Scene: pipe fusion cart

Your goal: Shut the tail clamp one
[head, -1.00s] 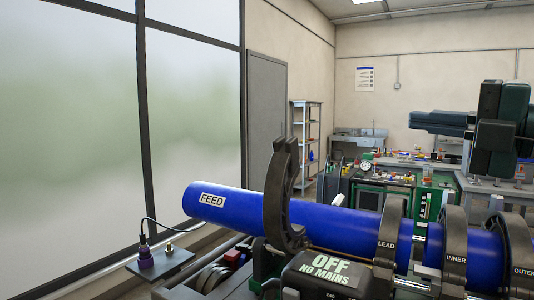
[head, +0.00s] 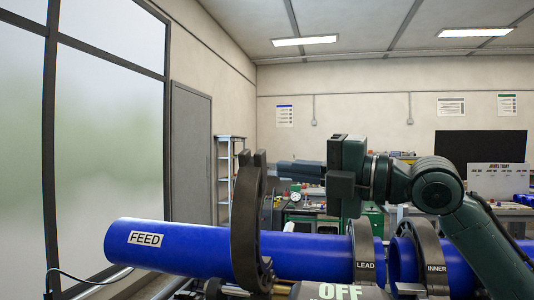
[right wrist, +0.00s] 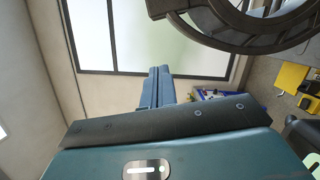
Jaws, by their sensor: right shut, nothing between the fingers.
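A dark clamp (head: 245,225) with no label in view stands around the FEED end of the blue pipe (head: 185,248). Its upper curved half stands raised, with a gap between its forked top and the pipe, so it looks open. My right gripper (head: 282,170) is shut and empty. Its fingers point left, just right of the clamp's raised half and above the pipe. The fingers show in the right wrist view (right wrist: 158,88), with a dark curved clamp part (right wrist: 250,25) at the upper right. I cannot tell whether they touch. My left gripper is not in view.
The LEAD clamp (head: 364,255) and INNER clamp (head: 432,255) wrap the pipe to the right. Benches and a shelf (head: 225,180) stand far behind. Space above the pipe's left end is clear.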

